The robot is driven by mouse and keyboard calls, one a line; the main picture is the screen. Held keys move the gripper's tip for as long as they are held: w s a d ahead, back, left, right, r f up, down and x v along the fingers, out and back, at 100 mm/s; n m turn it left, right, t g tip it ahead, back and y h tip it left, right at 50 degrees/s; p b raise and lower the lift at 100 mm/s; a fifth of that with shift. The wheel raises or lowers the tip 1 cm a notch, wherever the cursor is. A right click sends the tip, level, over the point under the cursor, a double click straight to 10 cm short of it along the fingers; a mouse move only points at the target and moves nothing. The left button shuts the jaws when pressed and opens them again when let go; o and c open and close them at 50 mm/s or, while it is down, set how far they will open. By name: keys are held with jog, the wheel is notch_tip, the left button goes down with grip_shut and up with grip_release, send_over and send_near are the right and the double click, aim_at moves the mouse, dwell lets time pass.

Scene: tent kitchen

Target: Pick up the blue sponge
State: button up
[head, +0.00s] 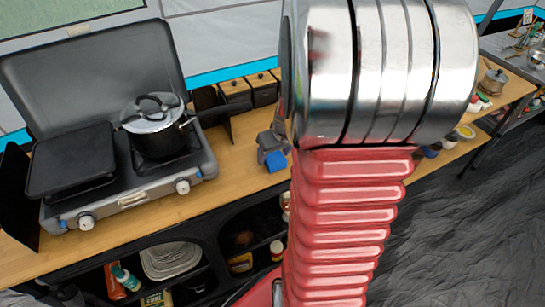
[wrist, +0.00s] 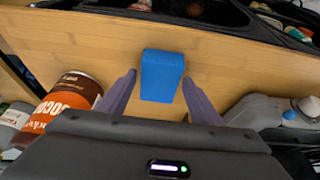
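The blue sponge (head: 275,160) is a small block on the wooden counter, right of the stove in the head view and partly covered by my gripper. In the wrist view the sponge (wrist: 162,75) lies between the two purple fingers of my gripper (wrist: 160,80). The fingers are spread apart, one on each side of it. The right finger is very close to its edge; I cannot tell whether it touches. A narrow gap shows on the left. My arm fills the middle of the head view, and my gripper (head: 271,140) shows at the sponge.
The grey camping stove (head: 150,185) with a lidded pot (head: 158,120) stands to the left in the head view. Dark boxes (head: 250,90) stand behind. Open shelves (head: 215,258) lie below the counter's front edge.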

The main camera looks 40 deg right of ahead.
aim_at(275, 157)
jog(key=c, duration=0.9)
notch_tip(275, 157, up, 10)
dwell(0.3)
dwell(0.8)
